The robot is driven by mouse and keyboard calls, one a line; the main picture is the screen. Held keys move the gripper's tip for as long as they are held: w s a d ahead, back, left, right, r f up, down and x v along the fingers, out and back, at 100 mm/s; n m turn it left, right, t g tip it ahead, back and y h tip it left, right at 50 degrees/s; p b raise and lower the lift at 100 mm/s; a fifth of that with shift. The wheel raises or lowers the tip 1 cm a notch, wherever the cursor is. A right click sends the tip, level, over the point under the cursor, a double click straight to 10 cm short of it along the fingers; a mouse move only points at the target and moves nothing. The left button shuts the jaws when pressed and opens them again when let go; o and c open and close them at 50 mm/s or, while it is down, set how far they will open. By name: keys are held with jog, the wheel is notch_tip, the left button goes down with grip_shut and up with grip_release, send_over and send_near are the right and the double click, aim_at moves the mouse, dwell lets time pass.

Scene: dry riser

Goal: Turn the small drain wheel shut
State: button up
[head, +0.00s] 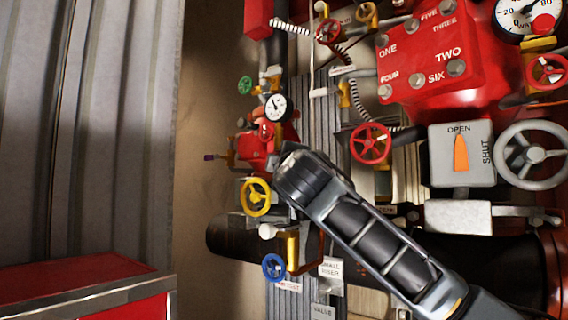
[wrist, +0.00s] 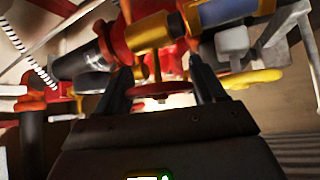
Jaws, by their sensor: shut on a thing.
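My gripper (wrist: 160,78) is shut on a small red wheel (wrist: 152,91), whose rim shows between the two dark fingers in the wrist view. A brass stem (wrist: 155,66) runs from it up to a brass fitting on a pipe. I cannot read a label on this wheel, so the pictures do not confirm that it is the drain wheel. In the head view my arm reaches up and left to the pipework, and its black wrist hides the fingertips and the held wheel.
A yellow wheel (head: 256,197) is close left of my wrist, with a blue wheel (head: 274,267) below. A larger red wheel (head: 371,143) and grey OPEN/SHUT box (head: 461,158) are to the right. A red cabinet (head: 85,290) stands lower left.

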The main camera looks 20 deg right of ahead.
jog(key=m+t+b, duration=0.1)
jog(key=b, duration=0.2)
jog(key=shift+m+h, duration=0.3)
jog(key=shift+h, duration=0.1)
jog(key=o, duration=1)
jog(key=shift+c, duration=0.2)
jog(key=shift+s, duration=0.1)
jog(key=b+v, duration=0.2)
jog(key=v, duration=0.5)
jog(key=shift+s+b, duration=0.3)
